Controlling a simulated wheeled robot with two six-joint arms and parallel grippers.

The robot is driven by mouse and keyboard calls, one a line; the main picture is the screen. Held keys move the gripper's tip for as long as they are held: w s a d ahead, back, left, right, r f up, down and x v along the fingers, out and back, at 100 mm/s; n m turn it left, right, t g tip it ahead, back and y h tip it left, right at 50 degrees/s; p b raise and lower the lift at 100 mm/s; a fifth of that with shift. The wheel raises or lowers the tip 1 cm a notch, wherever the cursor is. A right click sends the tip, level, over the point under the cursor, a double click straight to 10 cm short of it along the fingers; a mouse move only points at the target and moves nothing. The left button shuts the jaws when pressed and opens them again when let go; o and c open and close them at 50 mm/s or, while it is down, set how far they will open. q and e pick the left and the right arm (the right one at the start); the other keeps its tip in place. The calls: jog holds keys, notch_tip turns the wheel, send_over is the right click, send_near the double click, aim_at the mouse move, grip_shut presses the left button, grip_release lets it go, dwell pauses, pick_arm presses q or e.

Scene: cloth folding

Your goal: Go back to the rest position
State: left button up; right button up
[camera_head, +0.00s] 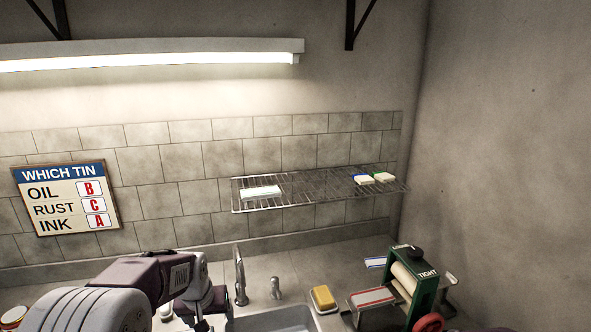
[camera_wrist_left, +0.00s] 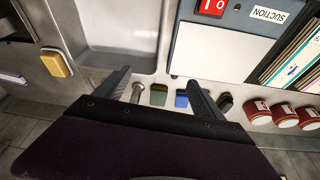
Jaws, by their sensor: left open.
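My left arm comes in from the lower left of the head view. My left gripper (camera_head: 203,305) is above the counter, left of the tap, partly hidden behind its own wrist. In the left wrist view its two dark fingers (camera_wrist_left: 158,85) stand apart, with no cloth between them. Small green and blue items and a metal tap part lie beyond the fingers; I see no contact with them. My right gripper is in neither view.
A wire rack (camera_head: 300,190) on the wall holds a white folded cloth (camera_head: 261,192) and two small folded cloths (camera_head: 376,178). A sink (camera_head: 275,322), yellow block (camera_head: 323,298) and green roller wringer (camera_head: 427,292) are right of the gripper. A suction box (camera_wrist_left: 225,50) and red tins (camera_wrist_left: 284,116) stand nearby.

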pick_arm(q)
jog(key=s+d+f+g, duration=0.1)
jog(key=s+f, duration=0.2)
jog(key=s, duration=0.7)
jog(key=s+d+f+m+g, duration=0.1)
jog(key=s+d+f, duration=0.1)
jog(key=s, duration=0.9)
jog(key=shift+d+f+m+g+h, duration=0.2)
jog(key=shift+f+m+g+h, duration=0.1)
jog(key=shift+f, duration=0.3)
